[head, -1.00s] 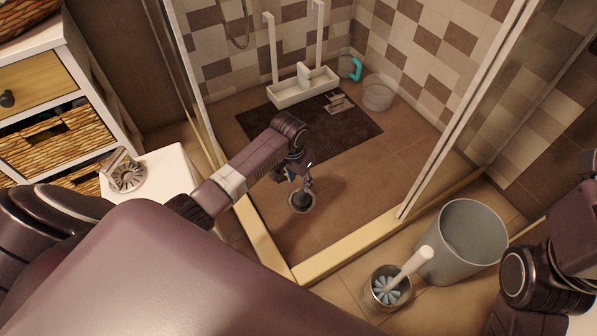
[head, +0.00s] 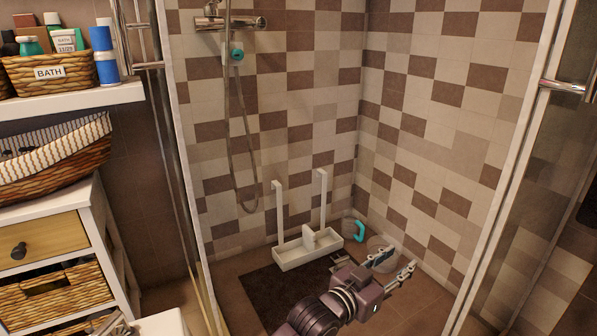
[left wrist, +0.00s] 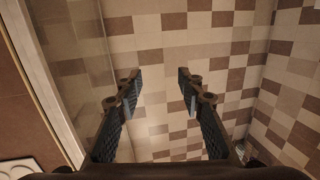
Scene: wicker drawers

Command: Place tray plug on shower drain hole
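My left gripper (head: 392,268) is raised inside the shower, its two fingers spread and nothing between them. It also shows in the left wrist view (left wrist: 158,92), open and empty, with tiled wall beyond the fingers. The tray plug and the shower drain hole are not in view in either current picture; the head view cuts off above that part of the floor. My right gripper is not in view.
A clear bucket (head: 376,244) and a turquoise-handled item (head: 359,231) are near the corner. The wicker drawer unit (head: 50,305) and a white stool top (head: 165,325) are at left.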

